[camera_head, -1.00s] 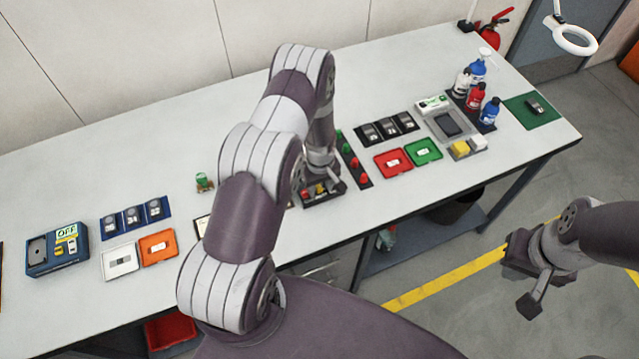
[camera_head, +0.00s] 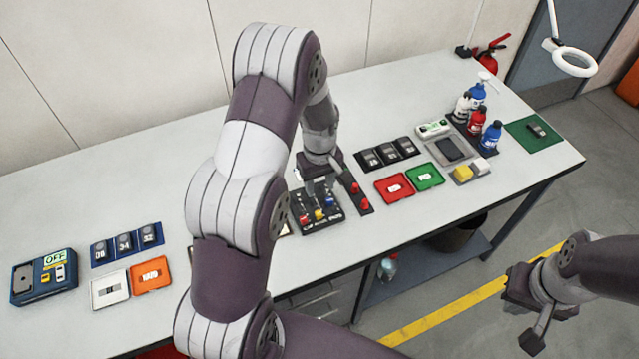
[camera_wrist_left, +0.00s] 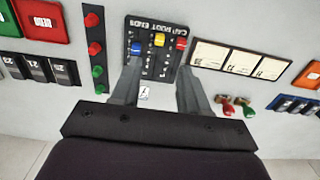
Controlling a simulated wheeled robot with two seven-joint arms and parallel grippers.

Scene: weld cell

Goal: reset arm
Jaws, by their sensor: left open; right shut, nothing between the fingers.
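My left arm rises across the middle of the head view. Its gripper (camera_head: 322,190) points down, open, over the back of a black panel (camera_head: 318,215) with red, yellow and blue parts. In the left wrist view the two fingers (camera_wrist_left: 158,88) stand apart with nothing held between them. The panel (camera_wrist_left: 155,60) lies past their tips, with its lettering upside down. I see no clear contact with it. My right gripper (camera_head: 527,312) is shut and empty at the lower right, off the bench's front edge, above the floor.
A strip with red and green buttons (camera_wrist_left: 95,50) lies beside the panel. The white bench (camera_head: 430,215) also holds red (camera_head: 394,188) and green trays (camera_head: 425,177), bottles (camera_head: 477,122) and a blue box (camera_head: 44,278). A ring lamp (camera_head: 570,58) hangs at upper right.

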